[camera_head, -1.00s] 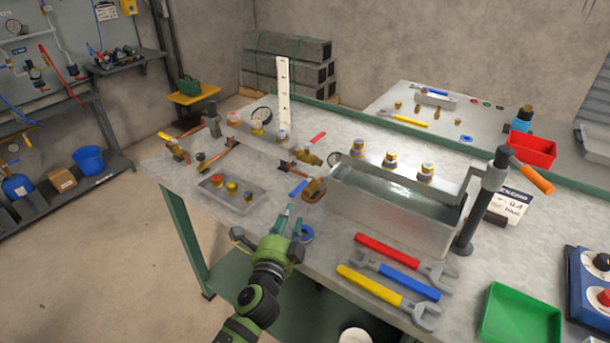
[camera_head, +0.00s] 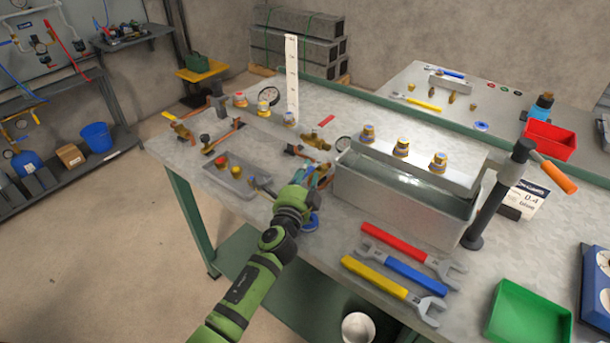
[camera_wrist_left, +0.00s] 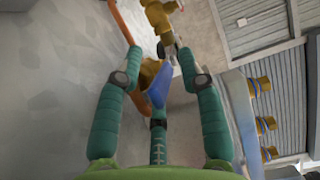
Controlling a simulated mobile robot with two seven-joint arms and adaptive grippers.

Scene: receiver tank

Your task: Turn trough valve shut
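The valve beside the trough has a blue lever, which shows in the left wrist view (camera_wrist_left: 159,86) with brass (camera_wrist_left: 149,72) next to it. My left gripper (camera_head: 318,173) is at this valve, by the left end of the metal trough (camera_head: 400,205). In the left wrist view my left gripper's teal fingers (camera_wrist_left: 158,55) are apart, with the blue lever between them; I see no clear contact. In the head view the gripper hides most of the lever and valve. My right gripper is not in view.
Another brass valve (camera_head: 316,140) with a red handle (camera_head: 326,121) is just behind. A grey tray (camera_head: 238,182) with coloured caps lies left. Red (camera_head: 405,249), blue (camera_head: 402,272) and yellow (camera_head: 380,281) wrenches lie in front of the trough. A dark post (camera_head: 497,195) stands right.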

